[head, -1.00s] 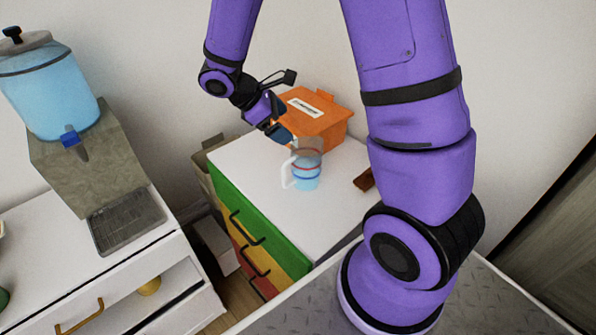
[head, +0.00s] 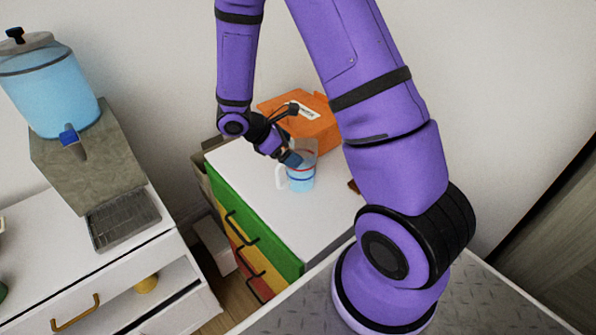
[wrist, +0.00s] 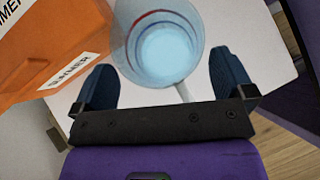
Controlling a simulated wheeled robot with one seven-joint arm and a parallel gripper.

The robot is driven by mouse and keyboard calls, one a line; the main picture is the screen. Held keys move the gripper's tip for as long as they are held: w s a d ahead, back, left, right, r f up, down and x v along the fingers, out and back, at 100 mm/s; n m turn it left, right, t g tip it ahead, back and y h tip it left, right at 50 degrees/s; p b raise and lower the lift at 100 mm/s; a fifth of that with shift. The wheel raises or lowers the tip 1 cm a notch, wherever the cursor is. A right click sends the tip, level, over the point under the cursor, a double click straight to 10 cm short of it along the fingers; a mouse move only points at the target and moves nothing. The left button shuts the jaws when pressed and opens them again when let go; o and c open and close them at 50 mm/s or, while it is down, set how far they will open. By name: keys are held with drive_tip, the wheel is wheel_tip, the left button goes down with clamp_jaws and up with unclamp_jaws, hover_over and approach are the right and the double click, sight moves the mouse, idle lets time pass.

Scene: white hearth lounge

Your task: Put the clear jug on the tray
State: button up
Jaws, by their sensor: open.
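The clear jug (head: 301,178) stands upright on the white top of a coloured drawer cabinet. It has red and blue bands, a pale handle on its left and a light blue inside. My gripper (head: 292,159) is at the jug's upper part, from behind and left. In the wrist view the jug (wrist: 168,50) lies ahead of and between the spread fingers of my gripper (wrist: 162,62), with its handle pointing back toward the palm. No grip on it shows. A grey ribbed tray (head: 124,222) lies on the white counter at left, below the dispenser's tap.
An orange box (head: 318,128) with a label stands close behind the jug, and in the wrist view it (wrist: 55,45) is left of the fingers. A blue dispenser (head: 50,95) on a stone block stands behind the tray. A floor gap separates counter and cabinet (head: 265,225).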

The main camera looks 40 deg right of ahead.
drive_tip(key=shift+x, duration=1.9)
drive_tip(key=shift+w+d, duration=0.1)
drive_tip(key=c, duration=1.3)
drive_tip(key=shift+r, duration=0.1)
